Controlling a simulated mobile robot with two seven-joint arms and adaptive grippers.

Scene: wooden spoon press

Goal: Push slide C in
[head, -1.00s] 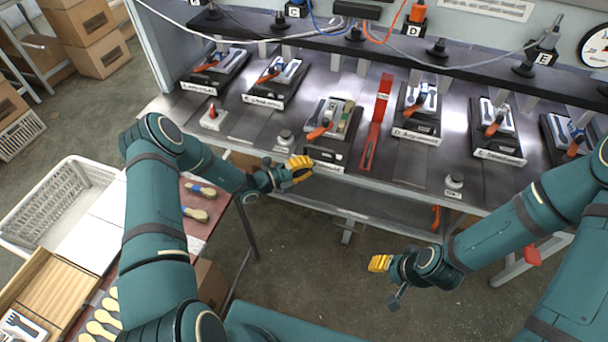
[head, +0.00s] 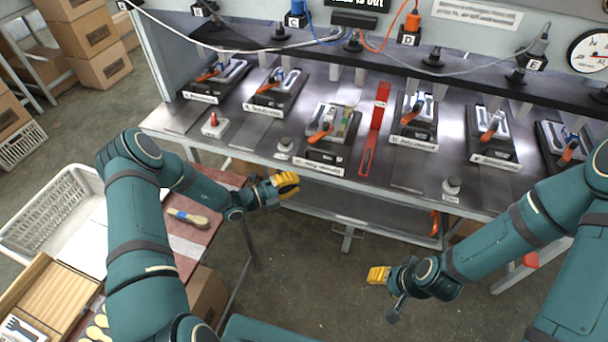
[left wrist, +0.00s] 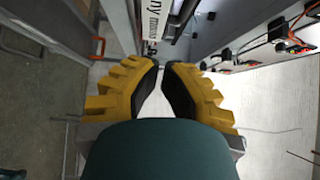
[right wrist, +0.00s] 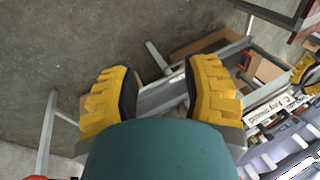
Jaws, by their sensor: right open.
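Station C (head: 318,155), a dark base with a labelled front edge, stands mid-bench with an orange handle and small coloured parts on top. Which part of it is the slide is too small to tell. Its label (left wrist: 152,22) shows partly in the left wrist view, and the station also shows at the right in the right wrist view. My left gripper (head: 286,186) is in front of the bench, below and left of station C, apart from it. Its fingers are nearly together with nothing between them. My right gripper (head: 378,275) is open and empty over the floor, well in front of the bench.
Similar stations stand on both sides, including one to the left (head: 275,92) and one to the right (head: 415,125).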

